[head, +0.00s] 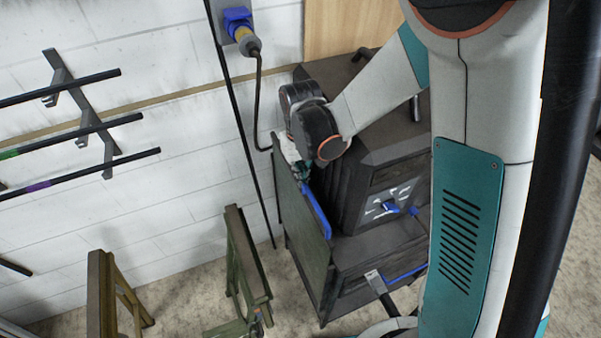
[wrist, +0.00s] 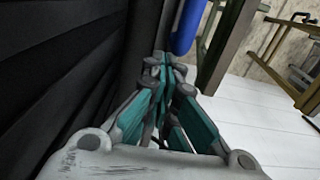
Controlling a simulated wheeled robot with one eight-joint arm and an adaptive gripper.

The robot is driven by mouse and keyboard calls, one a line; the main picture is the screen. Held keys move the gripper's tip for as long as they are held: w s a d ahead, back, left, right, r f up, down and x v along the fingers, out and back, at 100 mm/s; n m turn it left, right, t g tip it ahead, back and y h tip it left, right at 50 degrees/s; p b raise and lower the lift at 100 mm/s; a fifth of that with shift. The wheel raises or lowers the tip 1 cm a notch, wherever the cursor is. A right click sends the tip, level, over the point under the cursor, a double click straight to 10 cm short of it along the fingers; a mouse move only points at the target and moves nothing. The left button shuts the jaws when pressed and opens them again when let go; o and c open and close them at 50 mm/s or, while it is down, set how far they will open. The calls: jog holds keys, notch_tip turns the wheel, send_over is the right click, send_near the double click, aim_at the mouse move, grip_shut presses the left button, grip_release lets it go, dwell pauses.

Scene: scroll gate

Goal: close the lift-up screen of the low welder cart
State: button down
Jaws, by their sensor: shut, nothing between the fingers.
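The welder cart (head: 375,255) is a dark, low unit with a box-shaped welder on it, standing by the wall. A dark green panel (head: 298,212), which looks like the lift-up screen, stands raised on its left side. A blue bar (head: 316,210) runs along the panel's side facing the welder, and it shows in the wrist view (wrist: 188,25). My gripper (head: 297,165) is at the panel's top end, beside the welder's dark slatted side (wrist: 60,75). Its teal fingers (wrist: 165,70) are together and empty, near the blue bar. I cannot tell whether they touch it.
A wall rack (head: 85,125) holds several rods at left. Green and brown trestles (head: 245,265) stand left of the cart. A second blue bar (head: 405,274) is on the cart's front.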

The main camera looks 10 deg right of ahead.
notch_tip(320, 180, down, 3)
jog(key=shift+b, duration=0.85)
jog(key=shift+s, duration=0.15)
notch_tip(320, 180, up, 14)
jog(key=p, duration=0.4)
jog(key=shift+r, duration=0.2)
